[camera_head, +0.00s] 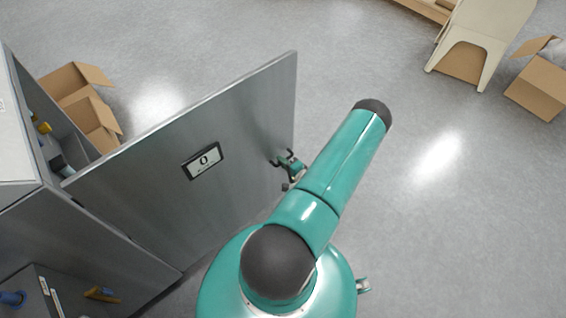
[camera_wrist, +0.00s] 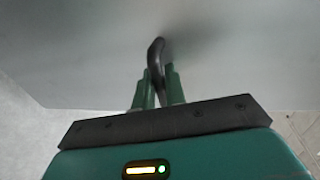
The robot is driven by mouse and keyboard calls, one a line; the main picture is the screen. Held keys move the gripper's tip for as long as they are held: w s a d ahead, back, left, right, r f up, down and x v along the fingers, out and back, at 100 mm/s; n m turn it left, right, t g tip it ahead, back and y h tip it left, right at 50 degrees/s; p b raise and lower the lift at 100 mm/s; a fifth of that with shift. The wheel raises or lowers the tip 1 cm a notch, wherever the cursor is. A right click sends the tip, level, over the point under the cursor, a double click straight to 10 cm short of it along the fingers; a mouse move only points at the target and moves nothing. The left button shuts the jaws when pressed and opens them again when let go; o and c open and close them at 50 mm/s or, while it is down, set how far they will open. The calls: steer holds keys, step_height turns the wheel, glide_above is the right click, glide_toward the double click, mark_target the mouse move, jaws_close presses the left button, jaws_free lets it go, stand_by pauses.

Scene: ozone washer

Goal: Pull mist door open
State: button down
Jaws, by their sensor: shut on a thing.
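The mist door (camera_head: 180,165) is a large grey metal panel with a small display label (camera_head: 203,161). In the head view it stands swung well out from the grey cabinet at the left. Its dark curved handle (camera_wrist: 155,55) shows in the wrist view, in front of the pale door face (camera_wrist: 80,50). My gripper (camera_wrist: 158,85) has its two green fingers shut on the handle, one on each side. In the head view my gripper (camera_head: 289,163) is small and close to the door's outer edge, partly hidden by my arm.
The cabinet (camera_head: 85,240) stands at the left, with its interior partly visible behind the door. Open cardboard boxes (camera_head: 85,100) lie behind the door. A beige chair (camera_head: 480,40) and another box (camera_head: 540,85) are at the upper right. The floor at the right is clear.

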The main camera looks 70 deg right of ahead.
steer(key=shift+w, duration=0.1)
steer(key=c, duration=1.8)
jaws_free()
steer(key=v, duration=1.3)
steer(key=shift+s+r, duration=0.2)
steer(key=shift+s, duration=0.2)
